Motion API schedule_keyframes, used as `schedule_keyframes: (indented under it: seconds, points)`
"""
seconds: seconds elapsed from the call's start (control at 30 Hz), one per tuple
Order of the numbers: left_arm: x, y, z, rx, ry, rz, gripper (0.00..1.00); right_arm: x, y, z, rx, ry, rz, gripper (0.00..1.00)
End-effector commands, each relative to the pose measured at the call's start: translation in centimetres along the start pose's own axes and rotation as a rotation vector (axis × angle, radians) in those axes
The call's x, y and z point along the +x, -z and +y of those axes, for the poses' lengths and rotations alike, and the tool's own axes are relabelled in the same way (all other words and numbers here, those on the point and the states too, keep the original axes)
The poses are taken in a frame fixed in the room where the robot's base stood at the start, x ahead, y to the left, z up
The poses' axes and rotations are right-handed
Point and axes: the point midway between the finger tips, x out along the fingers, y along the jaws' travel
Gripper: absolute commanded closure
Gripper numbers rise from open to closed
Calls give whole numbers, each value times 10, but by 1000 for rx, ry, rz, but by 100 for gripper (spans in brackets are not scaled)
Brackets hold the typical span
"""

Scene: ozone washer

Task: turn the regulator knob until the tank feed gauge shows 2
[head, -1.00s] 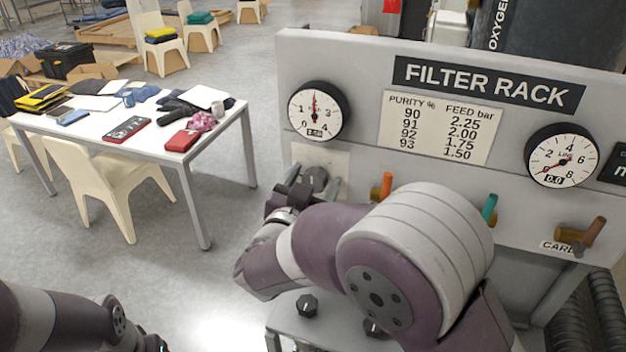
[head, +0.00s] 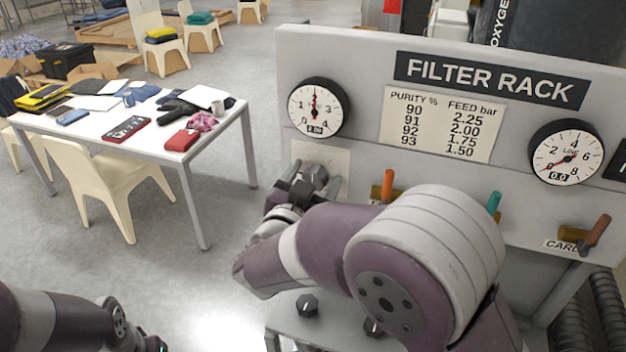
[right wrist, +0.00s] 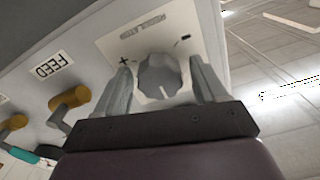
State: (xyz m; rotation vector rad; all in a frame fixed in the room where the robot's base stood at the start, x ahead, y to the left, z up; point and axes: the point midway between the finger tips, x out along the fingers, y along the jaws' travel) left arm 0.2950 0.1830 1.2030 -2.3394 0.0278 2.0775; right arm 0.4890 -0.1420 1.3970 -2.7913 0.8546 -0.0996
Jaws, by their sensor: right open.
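The feed gauge (head: 317,107) is the round white dial at the left of the rack panel in the head view. Its needle points straight up at 2, and the small display below appears to read about 2.00. The grey lobed regulator knob (right wrist: 161,78) is on a pale plate in the right wrist view, its white mark towards my gripper. It also shows below the gauge in the head view (head: 316,176). My right gripper (right wrist: 164,92) is open, with one finger on each side of the knob and small gaps visible. My left gripper is out of view.
Valve handles in orange (head: 388,185), teal (head: 493,203) and brown (head: 598,230) stick out right of the knob. A second gauge (head: 565,153) reads 0.0. A cluttered table (head: 75,128) stands left, with open floor between.

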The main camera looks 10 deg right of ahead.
Motion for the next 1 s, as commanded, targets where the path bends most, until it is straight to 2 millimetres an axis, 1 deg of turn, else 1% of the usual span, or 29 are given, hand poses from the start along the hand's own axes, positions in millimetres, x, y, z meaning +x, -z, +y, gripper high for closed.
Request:
schedule_keyframes:
  seconds: [0.07,0.17,0.27,0.4,0.5,0.6,0.7,0.77,1.0]
  points:
    - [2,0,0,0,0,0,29,-2,-1,0,0,1,0,29]
    - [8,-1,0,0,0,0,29,-12,-2,0,3,4,1,29]
    - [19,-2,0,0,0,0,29,-33,-5,0,4,7,0,29]
    - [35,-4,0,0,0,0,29,-71,-6,0,3,9,0,29]
    - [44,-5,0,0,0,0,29,-96,-5,0,4,7,0,29]
    - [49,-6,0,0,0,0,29,-114,-4,0,2,5,-1,29]
    - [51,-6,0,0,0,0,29,-124,-2,0,1,2,0,29]
    - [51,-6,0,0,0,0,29,-127,-1,0,1,1,0,29]
    - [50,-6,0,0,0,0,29,-128,0,0,0,0,0,29]
